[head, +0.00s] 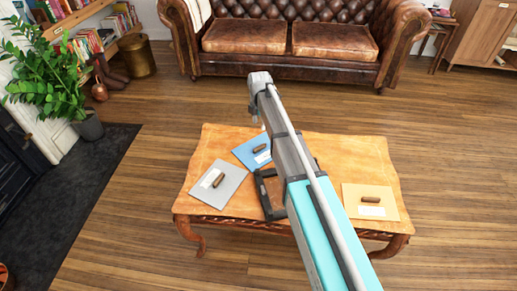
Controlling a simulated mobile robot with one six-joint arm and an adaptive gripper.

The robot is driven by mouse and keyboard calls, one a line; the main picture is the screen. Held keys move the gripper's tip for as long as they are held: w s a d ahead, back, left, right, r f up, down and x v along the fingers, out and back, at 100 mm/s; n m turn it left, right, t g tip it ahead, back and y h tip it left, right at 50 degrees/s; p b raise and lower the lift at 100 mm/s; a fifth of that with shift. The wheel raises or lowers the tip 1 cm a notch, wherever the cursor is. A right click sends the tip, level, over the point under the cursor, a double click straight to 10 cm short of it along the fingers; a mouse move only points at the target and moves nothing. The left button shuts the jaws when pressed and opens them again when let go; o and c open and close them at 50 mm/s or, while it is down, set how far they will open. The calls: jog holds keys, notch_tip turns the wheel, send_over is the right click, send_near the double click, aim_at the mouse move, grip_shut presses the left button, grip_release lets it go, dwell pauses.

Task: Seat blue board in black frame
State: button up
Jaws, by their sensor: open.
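The blue board (245,146) lies flat on the wooden table, towards the back edge. It has a brown handle and a white label on top; my arm hides its right side. The black frame (266,199) lies on the table in front of the blue board, with wood showing inside its left part. My arm covers much of its right side. My gripper (254,117) is partly seen at the arm's far end, hanging down above the table's back side. It is open, with nothing seen in it, and appears above and apart from the blue board.
A grey board (230,185) lies left of the frame and a tan board (385,193) lies at the right, each with a brown handle. The wooden table (205,150) has bare wood between them. A brown leather sofa (245,37) stands behind; a plant (45,85) stands left.

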aim_at(260, 146)
jog(key=shift+f, duration=0.15)
notch_tip(260, 146, down, 8)
jog(key=b, duration=0.8)
jog(key=shift+s+f+b, duration=0.1)
jog(key=shift+f+b, duration=0.1)
jog(key=shift+b, duration=0.15)
dwell(0.4)
jog(key=shift+d+f+b, duration=0.2)
jog(key=shift+f+b, duration=2.35)
jog(key=shift+b, duration=0.05)
grip_shut()
